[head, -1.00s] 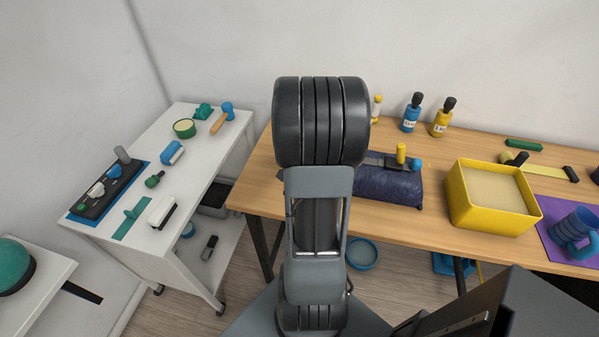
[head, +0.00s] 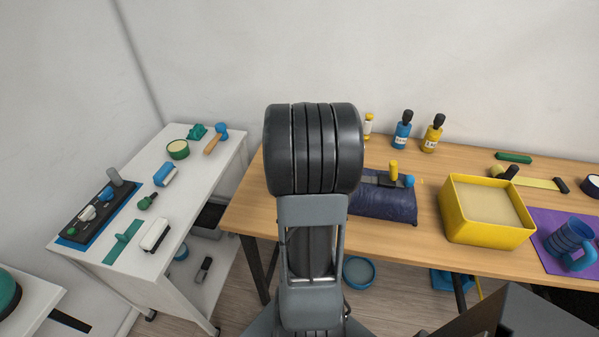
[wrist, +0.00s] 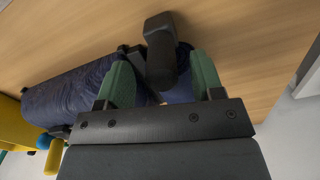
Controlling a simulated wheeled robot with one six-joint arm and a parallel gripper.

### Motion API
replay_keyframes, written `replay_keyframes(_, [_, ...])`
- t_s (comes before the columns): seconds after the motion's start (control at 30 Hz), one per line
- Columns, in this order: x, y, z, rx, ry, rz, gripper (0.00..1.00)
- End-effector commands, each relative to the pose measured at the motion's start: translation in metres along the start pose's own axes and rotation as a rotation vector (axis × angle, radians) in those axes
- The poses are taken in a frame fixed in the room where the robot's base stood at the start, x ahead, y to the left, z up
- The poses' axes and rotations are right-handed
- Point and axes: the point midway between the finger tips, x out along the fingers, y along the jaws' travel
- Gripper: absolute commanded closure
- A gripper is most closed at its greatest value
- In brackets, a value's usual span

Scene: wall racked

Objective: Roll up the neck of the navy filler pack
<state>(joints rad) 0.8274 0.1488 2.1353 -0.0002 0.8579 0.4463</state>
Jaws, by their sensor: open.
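The navy filler pack (head: 385,207) lies on the wooden table, a dark, wrinkled bag. A dark clamp-like bar (head: 378,180) with a yellow knob (head: 393,168) and a blue knob (head: 409,181) sits on top. My arm hides the pack's left end in the head view. In the wrist view the pack (wrist: 70,92) stretches to the left. There my gripper (wrist: 162,75) is open, its green fingers apart on either side of a black handle (wrist: 161,58) and some navy material. I cannot tell whether the fingers touch either.
A yellow bin (head: 458,222) stands right of the pack, with a blue mug (head: 570,240) on a purple mat farther right. Blue (head: 402,135) and yellow (head: 432,138) bottles stand behind the pack. A white cart (head: 195,205) with tools is at the left.

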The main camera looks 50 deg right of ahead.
Motion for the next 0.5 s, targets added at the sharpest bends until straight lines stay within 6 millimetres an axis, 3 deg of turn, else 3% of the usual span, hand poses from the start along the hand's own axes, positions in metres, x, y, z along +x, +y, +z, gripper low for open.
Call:
replay_keyframes(0.3, [-0.066, 0.001, -0.001, 0.001, 0.006, -0.003, 0.39])
replay_keyframes(0.5, [-0.099, 0.001, 0.0, 0.001, 0.004, -0.002, 0.39])
